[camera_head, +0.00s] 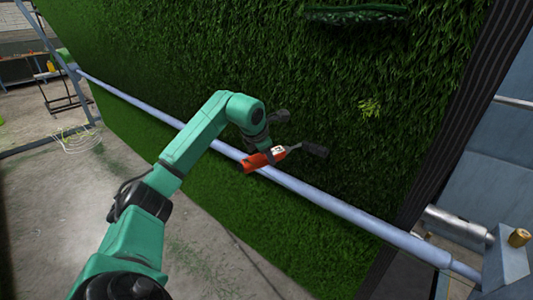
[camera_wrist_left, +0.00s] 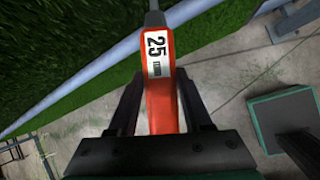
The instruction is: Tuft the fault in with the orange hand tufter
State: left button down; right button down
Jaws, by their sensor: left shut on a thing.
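The orange hand tufter (camera_head: 258,161) is in my left gripper (camera_head: 266,150), in front of the upright turf. The tufter's tip is out of the top of that view. A pale yellow-green patch (camera_head: 370,108) stands out on the turf, up and right of the tufter, apart from it. My right gripper is not in view.
A long pale blue bar (camera_head: 335,207) crosses in front of the turf (camera_head: 190,60), just below the tufter. A dark raised strip (camera_head: 357,15) shows near the top. A metal roller (camera_head: 455,224) and a blue-grey frame stand at the right. Concrete floor lies lower left.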

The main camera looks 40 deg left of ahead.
aim_at(278, 155)
pick_arm(q)
jog(key=shift+w+r+p, duration=0.15)
jog(key=shift+w+p, duration=0.2)
jog(key=shift+p, duration=0.05)
jog(key=shift+d, duration=1.05)
jog(key=shift+d+r+p, duration=0.15)
jog(key=shift+d+p, duration=0.5)
jog(key=shift+p, duration=0.05)
jog(key=shift+d+p, duration=0.75)
jog(key=shift+d, duration=2.3)
jog(key=shift+a+b, duration=0.75)
jog(key=shift+a, duration=4.1)
